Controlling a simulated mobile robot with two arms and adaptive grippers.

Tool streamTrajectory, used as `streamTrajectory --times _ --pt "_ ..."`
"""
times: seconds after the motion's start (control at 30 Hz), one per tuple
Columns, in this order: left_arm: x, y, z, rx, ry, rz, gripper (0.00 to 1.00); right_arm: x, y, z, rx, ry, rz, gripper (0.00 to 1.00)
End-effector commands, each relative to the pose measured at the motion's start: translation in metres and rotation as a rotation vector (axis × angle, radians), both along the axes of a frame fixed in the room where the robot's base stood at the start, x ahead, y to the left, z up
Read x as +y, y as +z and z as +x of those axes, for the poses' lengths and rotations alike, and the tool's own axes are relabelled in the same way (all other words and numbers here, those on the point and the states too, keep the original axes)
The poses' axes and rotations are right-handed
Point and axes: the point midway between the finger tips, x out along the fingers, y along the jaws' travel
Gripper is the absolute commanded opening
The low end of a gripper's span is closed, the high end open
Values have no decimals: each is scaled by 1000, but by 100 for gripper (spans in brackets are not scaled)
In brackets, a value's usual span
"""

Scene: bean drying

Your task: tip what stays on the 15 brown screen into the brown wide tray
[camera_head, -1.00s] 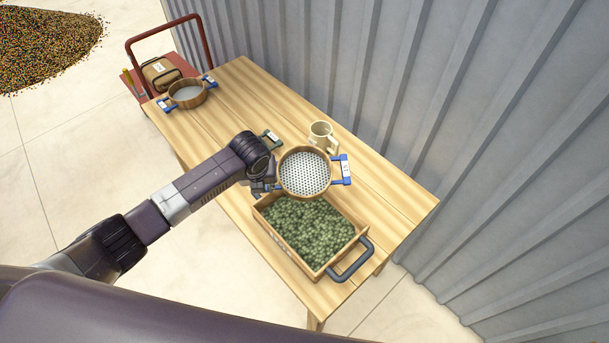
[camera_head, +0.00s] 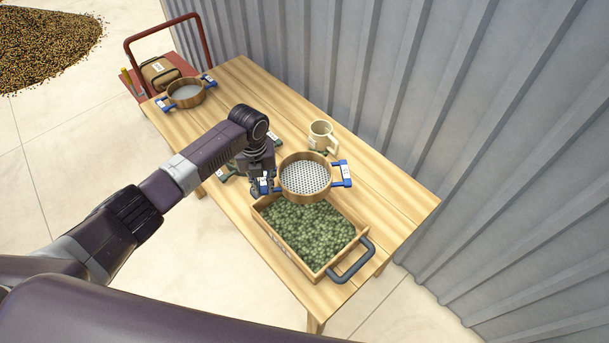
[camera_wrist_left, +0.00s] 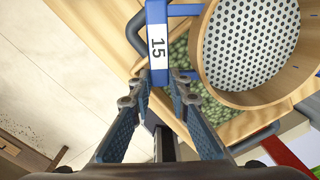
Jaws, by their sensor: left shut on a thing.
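The 15 brown screen (camera_head: 292,196) is a round wooden sieve with a white perforated mesh and blue handles. My left gripper (camera_head: 263,187) is shut on its near-left handle; the left wrist view shows the handle's "15" label (camera_wrist_left: 157,47) by the fingertips. The screen is held roughly level over the far end of the brown wide tray (camera_head: 296,260). No beans show on the visible mesh (camera_wrist_left: 250,45). The tray is a wooden box with a dark handle, filled with green beans (camera_head: 307,228). My right gripper is not in view.
A beige mug (camera_head: 322,135) stands just behind the screen. Dark green handles (camera_head: 229,173) show on the table by my left gripper. Another round screen (camera_head: 187,93) sits at the table's far left, near a red cart (camera_head: 130,85). A corrugated wall (camera_head: 400,100) runs behind.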

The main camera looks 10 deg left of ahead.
Motion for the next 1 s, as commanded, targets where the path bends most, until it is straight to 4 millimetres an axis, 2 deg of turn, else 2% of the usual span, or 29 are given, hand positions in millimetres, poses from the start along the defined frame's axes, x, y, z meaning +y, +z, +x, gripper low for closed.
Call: streamTrajectory --times 0.17,0.37,0.67,1.0 --pt "0 6 -6 -3 0 0 0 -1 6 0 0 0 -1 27" --pt "-2 18 -23 -3 0 1 0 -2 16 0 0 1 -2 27" --pt "-6 29 -46 -4 -1 0 0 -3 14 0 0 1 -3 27" --pt "-7 31 -49 -3 1 0 0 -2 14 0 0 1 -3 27"
